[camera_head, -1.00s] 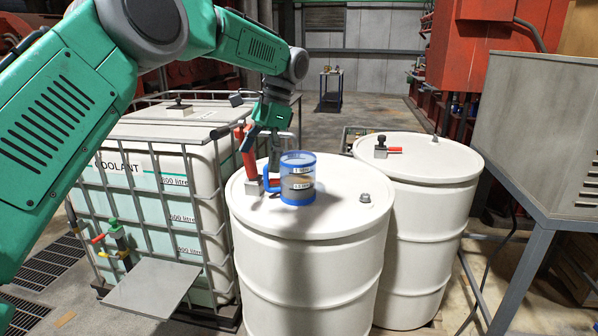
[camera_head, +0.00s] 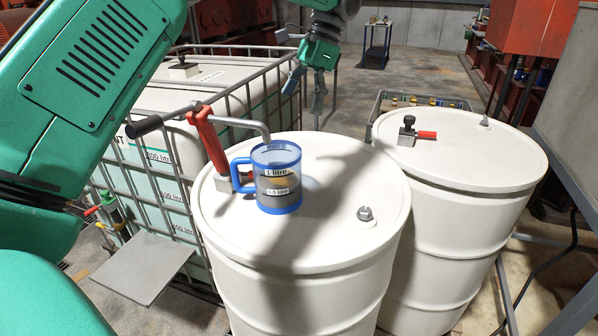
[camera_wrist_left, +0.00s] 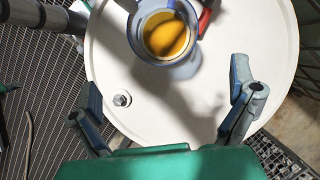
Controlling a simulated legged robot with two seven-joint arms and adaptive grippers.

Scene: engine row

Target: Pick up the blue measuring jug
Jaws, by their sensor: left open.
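The blue measuring jug (camera_head: 277,186) stands upright on the lid of the nearer white drum (camera_head: 330,240). It has a clear, marked wall, blue rim and base, and a blue handle on its left. In the left wrist view the jug (camera_wrist_left: 166,36) is seen from above, with yellow-orange inside. My left gripper (camera_head: 307,88) is open and empty, above and beyond the jug, apart from it. In the left wrist view its fingers (camera_wrist_left: 170,108) are spread wide over the lid, with the jug beyond them at the top. My right gripper is not in view.
A red-handled pump (camera_head: 208,137) with a grey spout stands close beside the jug, the spout reaching behind its rim. A bung (camera_head: 364,213) sits on the lid's right. A second drum (camera_head: 460,160) with a valve stands right. A caged coolant tank (camera_head: 160,185) stands left.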

